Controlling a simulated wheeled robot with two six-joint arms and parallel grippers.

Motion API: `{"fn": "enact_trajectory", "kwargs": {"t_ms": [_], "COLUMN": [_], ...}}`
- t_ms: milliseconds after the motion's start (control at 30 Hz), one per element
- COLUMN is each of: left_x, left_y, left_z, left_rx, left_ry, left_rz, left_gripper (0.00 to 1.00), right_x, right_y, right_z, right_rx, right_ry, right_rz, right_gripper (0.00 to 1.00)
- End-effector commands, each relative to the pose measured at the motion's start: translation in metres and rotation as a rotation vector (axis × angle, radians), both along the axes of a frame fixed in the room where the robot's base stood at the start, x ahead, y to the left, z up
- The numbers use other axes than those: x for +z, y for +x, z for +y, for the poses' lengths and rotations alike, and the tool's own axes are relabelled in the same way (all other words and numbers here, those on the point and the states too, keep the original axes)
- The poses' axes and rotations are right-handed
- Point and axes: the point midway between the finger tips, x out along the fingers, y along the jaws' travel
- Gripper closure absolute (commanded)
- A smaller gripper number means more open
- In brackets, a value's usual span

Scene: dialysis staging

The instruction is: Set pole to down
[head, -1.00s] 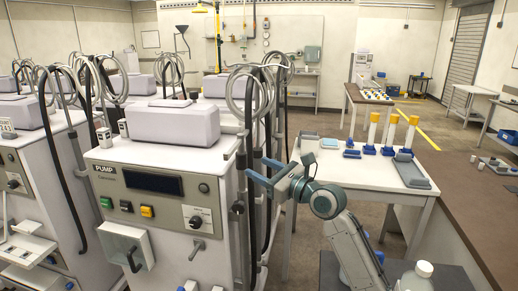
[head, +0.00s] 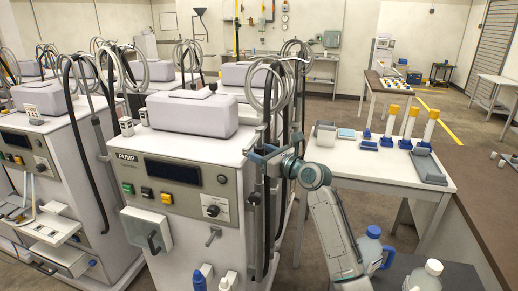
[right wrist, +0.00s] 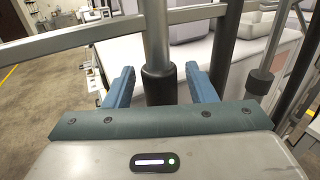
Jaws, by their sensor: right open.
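The pump machine (head: 190,180) stands at centre left in the head view, with a panel marked PUMP. A thin pole (head: 275,115) rises at its right side, with looped tubing hung near its top. My right gripper (head: 258,158) is open at the pole, at about the height of the machine's top. In the right wrist view, the silver pole (right wrist: 157,35) with a dark collar (right wrist: 158,85) stands upright between the two blue fingers of my right gripper (right wrist: 158,88). The fingers look apart from the collar. My left gripper is not in view.
Dark hoses hang close to the pole. A white table (head: 375,172) at right holds yellow-capped cylinders (head: 410,122) and a grey tray (head: 428,166). Jugs (head: 369,248) stand at the lower right. Other similar machines (head: 50,150) stand at left.

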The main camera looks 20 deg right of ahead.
Motion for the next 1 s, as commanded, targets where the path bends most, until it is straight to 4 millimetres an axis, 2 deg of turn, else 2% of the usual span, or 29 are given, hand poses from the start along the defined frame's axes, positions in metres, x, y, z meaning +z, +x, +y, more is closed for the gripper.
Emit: {"fn": "enact_trajectory", "kwargs": {"t_ms": [333,500,600,767,1000], "left_x": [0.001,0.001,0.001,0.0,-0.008], "left_y": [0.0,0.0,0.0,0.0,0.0], "left_z": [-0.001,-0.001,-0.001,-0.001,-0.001], "left_rx": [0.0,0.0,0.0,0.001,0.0], "left_ry": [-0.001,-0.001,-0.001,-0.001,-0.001], "left_rz": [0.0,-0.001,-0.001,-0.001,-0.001], "left_gripper": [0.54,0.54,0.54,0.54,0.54], "right_x": [0.0,0.0,0.0,-0.005,-0.043], "right_y": [0.004,0.003,0.003,0.003,0.003], "right_z": [0.002,0.002,0.002,0.002,0.002], "right_rx": [0.0,0.0,0.0,0.0,0.001], "right_ry": [-0.001,-0.001,-0.001,0.0,0.0], "right_rz": [0.0,0.0,0.0,0.001,0.004], "right_gripper": [0.51,0.85,1.0,1.0,1.0]}}
